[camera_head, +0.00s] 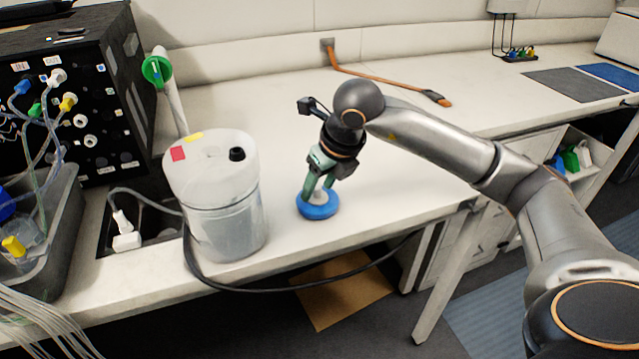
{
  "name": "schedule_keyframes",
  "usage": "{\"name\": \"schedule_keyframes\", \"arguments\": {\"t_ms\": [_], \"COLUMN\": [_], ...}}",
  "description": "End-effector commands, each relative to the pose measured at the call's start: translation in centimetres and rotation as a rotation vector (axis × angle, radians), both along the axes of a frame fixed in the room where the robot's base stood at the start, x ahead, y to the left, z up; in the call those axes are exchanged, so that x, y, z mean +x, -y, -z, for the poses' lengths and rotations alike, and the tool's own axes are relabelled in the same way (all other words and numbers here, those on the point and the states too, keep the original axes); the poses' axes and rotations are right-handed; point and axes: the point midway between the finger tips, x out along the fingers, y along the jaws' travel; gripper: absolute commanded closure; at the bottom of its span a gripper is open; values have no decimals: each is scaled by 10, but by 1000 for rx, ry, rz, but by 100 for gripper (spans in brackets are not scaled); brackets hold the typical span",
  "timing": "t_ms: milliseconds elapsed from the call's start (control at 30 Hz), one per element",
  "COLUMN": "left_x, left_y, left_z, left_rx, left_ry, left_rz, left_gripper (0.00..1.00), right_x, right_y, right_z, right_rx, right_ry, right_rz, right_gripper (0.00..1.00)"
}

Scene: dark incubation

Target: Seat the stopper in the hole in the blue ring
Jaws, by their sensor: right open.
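The blue ring (318,211) lies flat on the white bench near its front edge, right of the translucent container. A small pale grey piece, which looks like the stopper (319,197), shows at the middle of the ring, between my fingers. I cannot tell how deep it sits in the hole. My right gripper (319,192) points down over the ring, with its green fingers open on either side of the pale piece. The fingers hide part of the piece and of the hole. My left gripper is out of view.
A translucent container (225,215) with a black cap (237,154) stands close left of the ring. A black cable (300,288) hangs along the bench front. The bench (410,165) is clear right of the ring.

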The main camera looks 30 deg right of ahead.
Motion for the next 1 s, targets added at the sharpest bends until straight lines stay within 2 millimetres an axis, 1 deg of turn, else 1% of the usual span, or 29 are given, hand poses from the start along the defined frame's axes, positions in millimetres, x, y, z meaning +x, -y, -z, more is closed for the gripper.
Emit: {"name": "schedule_keyframes", "arguments": {"t_ms": [300,367,467,500,800,900,1000], "left_x": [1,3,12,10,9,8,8], "left_y": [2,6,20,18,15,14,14], "left_z": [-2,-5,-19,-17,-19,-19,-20], "left_rx": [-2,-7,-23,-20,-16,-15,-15], "left_ry": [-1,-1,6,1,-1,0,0], "left_rz": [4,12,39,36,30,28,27], "left_gripper": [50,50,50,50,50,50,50], "right_x": [0,0,0,-3,-31,-38,-43], "right_y": [0,0,0,1,3,3,4], "right_z": [0,0,0,-12,-79,-95,-107], "right_rx": [0,0,0,0,0,0,0], "right_ry": [0,0,0,5,6,5,3], "right_rz": [0,0,0,0,0,0,-1], "right_gripper": [45,45,45,45,45,45,45]}}
